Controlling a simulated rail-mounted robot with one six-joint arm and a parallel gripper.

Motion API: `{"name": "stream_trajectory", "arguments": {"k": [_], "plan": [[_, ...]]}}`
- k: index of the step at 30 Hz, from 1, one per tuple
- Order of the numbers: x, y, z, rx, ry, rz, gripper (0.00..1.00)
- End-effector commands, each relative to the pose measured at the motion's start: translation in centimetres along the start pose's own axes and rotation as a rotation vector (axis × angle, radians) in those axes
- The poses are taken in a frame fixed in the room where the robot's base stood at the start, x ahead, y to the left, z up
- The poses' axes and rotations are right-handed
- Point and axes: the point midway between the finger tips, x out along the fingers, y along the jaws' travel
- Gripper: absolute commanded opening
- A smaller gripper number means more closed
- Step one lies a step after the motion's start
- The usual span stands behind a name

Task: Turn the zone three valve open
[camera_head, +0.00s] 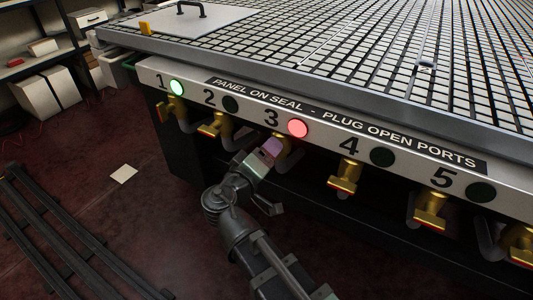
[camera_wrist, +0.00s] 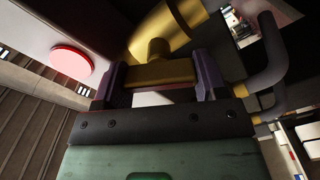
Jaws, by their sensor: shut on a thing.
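The zone three valve (camera_head: 285,148) is brass-yellow and sits under the 3 on the table's front panel, partly hidden by my gripper (camera_head: 270,149). In the wrist view its yellow handle (camera_wrist: 160,74) spans between my two purple-grey fingers, and the gripper (camera_wrist: 158,83) is shut on it. The valve's rounded body (camera_wrist: 168,28) shows just beyond the handle. The lamp beside the 3 (camera_head: 298,128) glows red, and it also shows at the left of the wrist view (camera_wrist: 71,62).
Zone one's lamp (camera_head: 177,88) glows green; lamps two (camera_head: 230,104), four (camera_head: 382,157) and five (camera_head: 481,192) are dark. Neighbouring valves two (camera_head: 214,126) and four (camera_head: 344,178) stand close on either side. A grey pipe (camera_wrist: 270,62) bends near the right finger. Floor rails (camera_head: 70,240) lie at left.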

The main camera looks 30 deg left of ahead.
Motion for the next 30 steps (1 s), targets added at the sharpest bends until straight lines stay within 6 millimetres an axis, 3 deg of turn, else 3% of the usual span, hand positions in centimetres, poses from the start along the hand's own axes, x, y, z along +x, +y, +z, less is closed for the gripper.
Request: {"name": "stream_trajectory", "arguments": {"k": [15,30], "plan": [[-0.05,-0.25,0.1,-0.416,-0.001,-0.001,0.42],[-0.05,-0.29,0.14,-0.544,-0.001,-0.001,0.42]]}}
